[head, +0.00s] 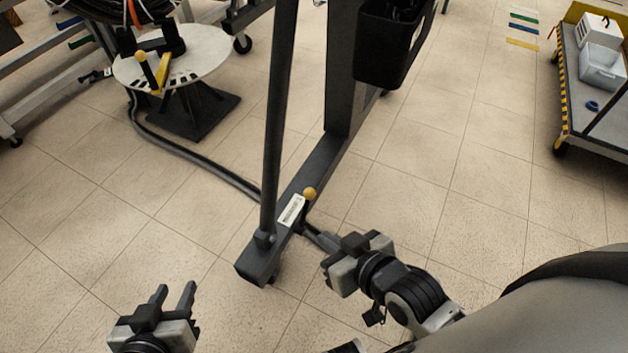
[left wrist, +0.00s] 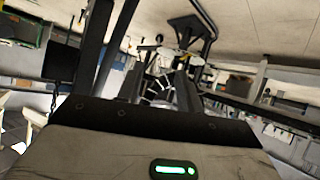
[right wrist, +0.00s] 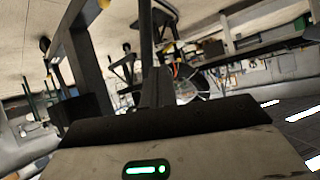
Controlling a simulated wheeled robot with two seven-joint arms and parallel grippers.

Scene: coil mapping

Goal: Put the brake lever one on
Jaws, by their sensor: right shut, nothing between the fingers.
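A brake lever with a round yellow knob (head: 309,193) stands on the dark foot beam of the upright frame (head: 262,243), beside a white label. The knob is raised above the beam. My right gripper (head: 314,234) is shut and empty, just below and right of the knob and apart from it, with its tips close to the beam's right side. Its closed fingers also show in the right wrist view (right wrist: 156,88). My left gripper (head: 174,294) is open and empty at the lower left, over bare floor. Which way the lever is set is hard to tell.
A round white stand (head: 205,55) with a yellow handle (head: 158,78) is at the upper left. A grey hose (head: 200,162) runs from it to the frame. A black bin (head: 385,50) hangs on the frame. A cart (head: 567,100) is at the right. Floor between is clear.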

